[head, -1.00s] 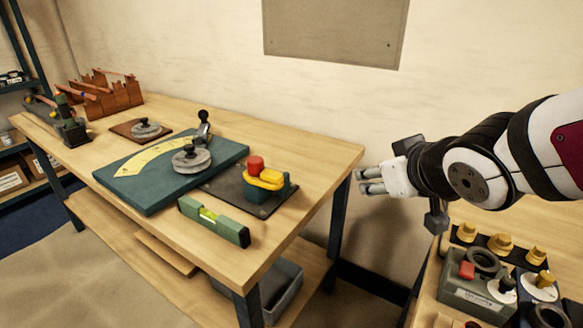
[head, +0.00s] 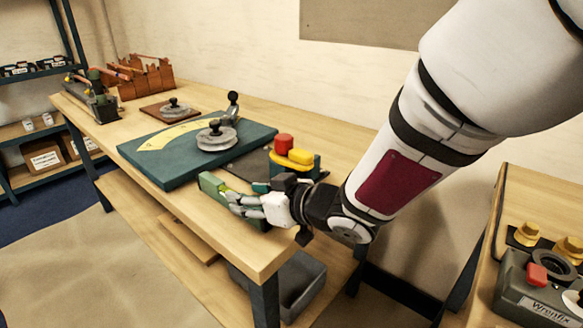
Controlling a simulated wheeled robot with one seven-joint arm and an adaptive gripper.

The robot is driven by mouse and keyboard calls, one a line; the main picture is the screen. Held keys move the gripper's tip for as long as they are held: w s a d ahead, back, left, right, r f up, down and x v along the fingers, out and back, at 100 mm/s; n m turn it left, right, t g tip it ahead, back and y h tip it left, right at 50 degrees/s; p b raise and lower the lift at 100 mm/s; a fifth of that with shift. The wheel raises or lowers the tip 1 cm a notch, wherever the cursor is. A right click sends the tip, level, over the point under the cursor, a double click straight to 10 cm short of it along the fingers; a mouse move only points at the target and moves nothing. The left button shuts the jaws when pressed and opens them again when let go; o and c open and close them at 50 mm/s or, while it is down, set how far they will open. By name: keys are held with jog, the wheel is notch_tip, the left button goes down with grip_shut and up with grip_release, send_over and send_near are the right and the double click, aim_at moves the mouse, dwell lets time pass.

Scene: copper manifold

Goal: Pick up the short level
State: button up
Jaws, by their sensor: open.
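The short level (head: 211,185) is a green bar lying near the front edge of the wooden workbench (head: 245,245). Its left end shows; my gripper covers much of the rest. My gripper (head: 236,204) is open, with its fingers at the level's middle and right part. I cannot tell whether the fingers touch it.
A teal board (head: 150,165) with a yellow scale and a grey knobbed disc (head: 216,138) lies just behind the level. A block with red and yellow parts (head: 292,158) stands behind my gripper. A grey bin (head: 300,280) sits below the bench.

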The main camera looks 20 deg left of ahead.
aim_at(230, 189)
jog(key=shift+r+b+x, duration=0.15)
jog(key=shift+b+x, duration=0.05)
jog(key=shift+x, duration=1.55)
jog(key=shift+r+b+x, duration=0.15)
jog(key=shift+x, duration=1.55)
jog(key=shift+w+a, duration=0.1)
grip_shut()
